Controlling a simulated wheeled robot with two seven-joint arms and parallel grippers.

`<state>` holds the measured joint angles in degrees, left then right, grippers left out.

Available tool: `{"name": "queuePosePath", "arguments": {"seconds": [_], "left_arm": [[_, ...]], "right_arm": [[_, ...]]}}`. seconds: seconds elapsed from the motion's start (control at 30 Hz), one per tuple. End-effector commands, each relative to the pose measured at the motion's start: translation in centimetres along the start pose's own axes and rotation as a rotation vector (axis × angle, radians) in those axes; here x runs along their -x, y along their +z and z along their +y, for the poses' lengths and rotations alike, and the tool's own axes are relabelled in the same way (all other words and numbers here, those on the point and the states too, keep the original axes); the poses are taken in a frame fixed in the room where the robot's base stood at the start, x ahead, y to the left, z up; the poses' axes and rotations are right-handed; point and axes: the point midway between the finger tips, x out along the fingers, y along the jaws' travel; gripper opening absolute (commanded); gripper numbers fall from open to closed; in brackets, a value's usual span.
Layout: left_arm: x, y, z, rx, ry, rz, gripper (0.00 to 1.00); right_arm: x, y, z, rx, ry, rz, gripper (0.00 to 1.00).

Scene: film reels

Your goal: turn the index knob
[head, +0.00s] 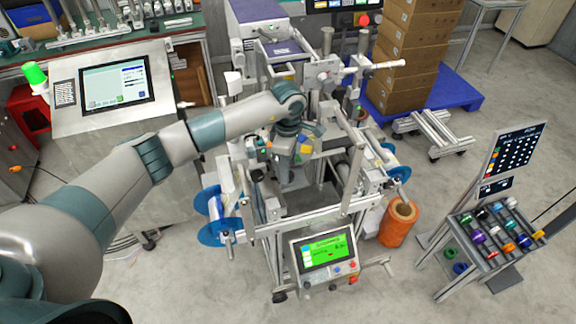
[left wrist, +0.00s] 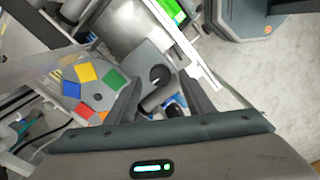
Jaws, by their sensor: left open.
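The index knob (left wrist: 160,76) is a round black knob with a white pointer mark on a grey housing. In the left wrist view it lies just beyond and between the fingers of my left gripper (left wrist: 162,88), which is open and appears to hold nothing. I cannot tell whether a finger touches the knob. Beside it is a grey plate (left wrist: 101,85) with red, blue, yellow and green squares. In the head view my left gripper (head: 283,150) points down into the middle of the machine, and I cannot make out the knob there. My right gripper is not in view.
The machine's metal frame (head: 345,208) and rails crowd around my left gripper. A green-screen console (head: 325,250) stands at the machine's front. An orange roll (head: 398,224) and a rack of coloured spools (head: 490,240) stand to the right. A monitor cabinet (head: 115,87) stands at left.

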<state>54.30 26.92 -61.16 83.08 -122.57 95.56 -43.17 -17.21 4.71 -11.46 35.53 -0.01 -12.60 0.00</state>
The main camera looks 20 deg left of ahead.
Motion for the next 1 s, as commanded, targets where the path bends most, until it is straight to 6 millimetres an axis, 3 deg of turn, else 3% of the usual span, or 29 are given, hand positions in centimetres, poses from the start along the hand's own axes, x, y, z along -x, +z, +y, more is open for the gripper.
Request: {"name": "queuePosePath", "arguments": {"seconds": [0.2, 0.53, 0.57, 0.73, 1.0], "left_arm": [[-1.6, 0.1, 0.0, 0.0, 0.0, -0.001, 0.48], [-1.9, 0.0, 0.0, -0.001, 0.0, 0.0, 0.48], [-1.9, 0.0, 0.0, -0.001, 0.0, 0.0, 0.45], [-1.9, 0.0, 0.0, -0.001, 0.0, 0.0, 0.06], [-1.9, 0.0, 0.0, 0.009, 0.001, 0.0, 0.07]], "right_arm": [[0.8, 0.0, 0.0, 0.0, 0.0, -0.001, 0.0], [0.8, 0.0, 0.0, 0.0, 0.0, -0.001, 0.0], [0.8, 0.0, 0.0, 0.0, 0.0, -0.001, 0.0], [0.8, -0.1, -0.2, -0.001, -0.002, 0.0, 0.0], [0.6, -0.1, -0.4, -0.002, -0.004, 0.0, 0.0]]}}
